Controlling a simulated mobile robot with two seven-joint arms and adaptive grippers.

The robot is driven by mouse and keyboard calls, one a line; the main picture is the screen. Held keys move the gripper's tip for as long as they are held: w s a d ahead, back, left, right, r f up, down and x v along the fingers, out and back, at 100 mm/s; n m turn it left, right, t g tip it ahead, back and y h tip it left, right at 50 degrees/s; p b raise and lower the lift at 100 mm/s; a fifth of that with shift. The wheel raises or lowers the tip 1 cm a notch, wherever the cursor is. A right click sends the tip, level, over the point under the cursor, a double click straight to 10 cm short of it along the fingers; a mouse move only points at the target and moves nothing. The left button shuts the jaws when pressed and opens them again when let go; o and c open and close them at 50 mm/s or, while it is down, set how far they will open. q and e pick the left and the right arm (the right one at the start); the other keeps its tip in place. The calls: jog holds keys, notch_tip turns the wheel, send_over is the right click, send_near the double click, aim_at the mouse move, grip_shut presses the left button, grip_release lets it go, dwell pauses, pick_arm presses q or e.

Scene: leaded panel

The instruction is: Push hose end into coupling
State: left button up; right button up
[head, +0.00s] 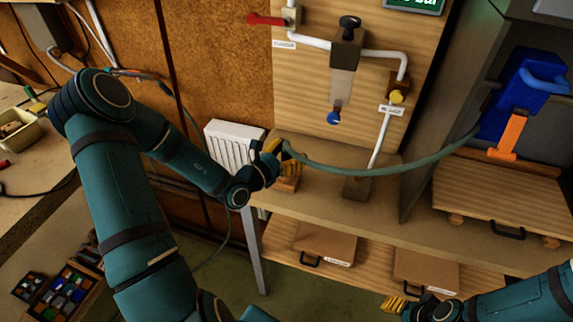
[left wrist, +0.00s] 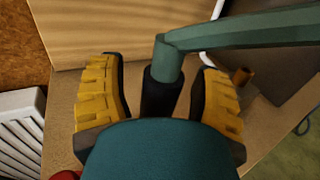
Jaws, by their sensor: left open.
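The green hose (head: 380,169) runs in a sagging curve from the blue device on the right to my left gripper (head: 278,158). In the left wrist view the hose (left wrist: 240,34) bends down into a black sleeve (left wrist: 160,92). Whether this sleeve is the coupling or the hose's own end piece, I cannot tell. The yellow fingers of my left gripper (left wrist: 162,98) stand open on both sides of it, with visible gaps. A wooden block (head: 288,185) sits below the gripper on the shelf. My right gripper (head: 394,304) is low at the bottom, away from the hose.
A wooden panel (head: 310,105) with white pipes, valves and a red lever (head: 266,19) stands behind the shelf (head: 400,190). A white radiator (head: 230,143) is left of my left gripper. The blue device (head: 520,95) with an orange part stands at right. Drawers (head: 325,243) lie below.

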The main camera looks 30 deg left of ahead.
pick_arm(q)
jog(key=shift+w, duration=0.2)
grip_shut()
jog(key=shift+r, duration=0.15)
